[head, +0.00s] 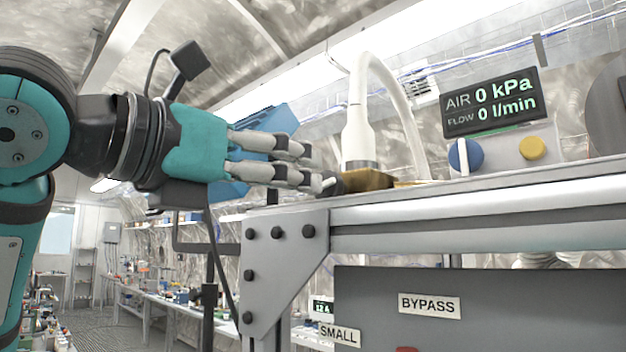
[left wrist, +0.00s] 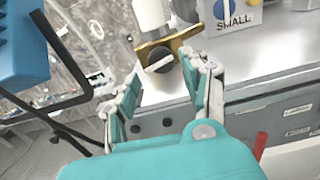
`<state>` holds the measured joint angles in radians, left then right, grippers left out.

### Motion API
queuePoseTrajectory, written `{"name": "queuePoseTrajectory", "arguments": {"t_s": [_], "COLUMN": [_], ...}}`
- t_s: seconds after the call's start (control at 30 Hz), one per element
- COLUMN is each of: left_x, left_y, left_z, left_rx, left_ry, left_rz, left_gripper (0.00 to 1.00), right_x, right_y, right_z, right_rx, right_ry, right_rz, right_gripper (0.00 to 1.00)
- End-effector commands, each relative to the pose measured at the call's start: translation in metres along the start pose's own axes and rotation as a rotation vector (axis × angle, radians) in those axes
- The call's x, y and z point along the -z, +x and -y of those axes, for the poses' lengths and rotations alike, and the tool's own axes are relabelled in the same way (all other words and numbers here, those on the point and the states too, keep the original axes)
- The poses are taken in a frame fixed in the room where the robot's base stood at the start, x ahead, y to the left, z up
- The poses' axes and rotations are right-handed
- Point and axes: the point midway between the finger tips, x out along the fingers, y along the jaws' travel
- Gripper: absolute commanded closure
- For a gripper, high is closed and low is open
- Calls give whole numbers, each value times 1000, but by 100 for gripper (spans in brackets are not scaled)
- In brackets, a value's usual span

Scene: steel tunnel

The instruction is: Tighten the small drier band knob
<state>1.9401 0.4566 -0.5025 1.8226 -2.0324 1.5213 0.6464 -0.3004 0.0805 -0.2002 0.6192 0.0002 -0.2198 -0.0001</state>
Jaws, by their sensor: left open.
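A black knob (left wrist: 159,60) sits on the front of a brass-coloured band (left wrist: 180,43) around the foot of a white upright cylinder (left wrist: 150,14). In the head view the band (head: 372,180) and the cylinder (head: 358,135) stand at the bench's left end, and the knob (head: 333,186) is partly hidden by my fingers. My left gripper (head: 318,168) is open and empty, close to the knob. In the left wrist view the knob lies just beyond and between the spread fingertips (left wrist: 169,72). I cannot tell whether a finger touches it. My right gripper is not in view.
A grey metal bench (head: 480,205) carries the band. A display (head: 490,101) reads 0 kPa and 0 l/min, above blue and yellow knobs. A box labelled SMALL (left wrist: 233,20) stands right of the band. A blue object (left wrist: 20,50) on a black frame is at left.

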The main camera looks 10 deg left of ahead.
Motion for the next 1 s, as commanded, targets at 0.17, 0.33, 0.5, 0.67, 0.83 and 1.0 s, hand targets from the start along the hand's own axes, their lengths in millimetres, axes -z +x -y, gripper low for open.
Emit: {"name": "queuePoseTrajectory", "arguments": {"t_s": [0.17, 0.33, 0.5, 0.67, 0.83, 1.0], "left_x": [0, 0, 0, 0, -3, -18], "left_y": [-35, -52, -57, -57, -58, -92], "left_z": [-1, 0, 0, 0, 18, 106], "left_rx": [-2, -1, 0, 0, 84, 530], "left_ry": [1, 1, 1, 0, 0, -61], "left_rz": [2, -1, -1, -1, 8, 54], "left_gripper": [53, 53, 53, 53, 40, 40], "right_x": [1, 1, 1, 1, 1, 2], "right_y": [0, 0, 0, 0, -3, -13], "right_z": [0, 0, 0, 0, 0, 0], "right_rx": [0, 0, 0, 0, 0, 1], "right_ry": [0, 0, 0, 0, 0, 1], "right_rz": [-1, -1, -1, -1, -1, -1], "right_gripper": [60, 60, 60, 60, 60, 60]}}
